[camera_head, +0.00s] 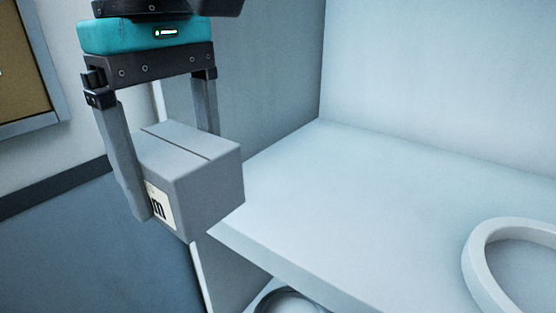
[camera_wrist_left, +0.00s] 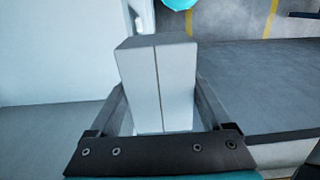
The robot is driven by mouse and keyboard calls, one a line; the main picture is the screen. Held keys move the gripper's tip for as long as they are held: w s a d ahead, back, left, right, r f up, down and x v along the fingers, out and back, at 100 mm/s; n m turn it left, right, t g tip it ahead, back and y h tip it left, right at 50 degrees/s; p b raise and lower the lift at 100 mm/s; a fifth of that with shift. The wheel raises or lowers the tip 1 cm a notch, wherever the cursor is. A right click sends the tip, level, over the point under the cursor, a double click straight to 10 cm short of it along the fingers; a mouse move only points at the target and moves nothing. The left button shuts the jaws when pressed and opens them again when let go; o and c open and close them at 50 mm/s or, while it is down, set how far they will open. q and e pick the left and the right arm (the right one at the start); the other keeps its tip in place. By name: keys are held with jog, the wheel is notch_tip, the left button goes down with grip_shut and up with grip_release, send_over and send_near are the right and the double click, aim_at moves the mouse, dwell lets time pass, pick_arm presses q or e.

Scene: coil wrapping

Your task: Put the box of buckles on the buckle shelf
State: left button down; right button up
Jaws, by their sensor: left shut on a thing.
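A grey box (camera_head: 205,185) with a seam along its top and a pale label with dark lettering on its side is held in my left gripper (camera_head: 178,170). The two fingers are shut on opposite sides of the box. In the left wrist view the box (camera_wrist_left: 158,80) stands between the fingers of my left gripper (camera_wrist_left: 160,105). In the head view the box is at the left front corner of a pale shelf (camera_head: 340,210) and overlaps its edge in the picture. I cannot tell if it touches the shelf. My right gripper is not in view.
A white ring-shaped thing (camera_head: 480,265) lies on the shelf at the right. The shelf's left and middle surface is bare, with walls at its back and side. A round object (camera_head: 290,302) shows below the shelf. A framed board (camera_head: 25,70) hangs at the far left.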

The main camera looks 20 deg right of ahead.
pick_arm(q)
jog(key=p, duration=0.4)
send_over(270, 193)
notch_tip(270, 193, down, 2)
jog(key=shift+s+a+f, duration=0.1)
jog(key=shift+f, duration=0.1)
notch_tip(270, 193, down, 4)
jog(key=shift+r+p, duration=0.1)
jog(key=shift+p, duration=0.2)
jog(key=shift+f, duration=0.35)
jog(key=shift+f, duration=0.1)
grip_release()
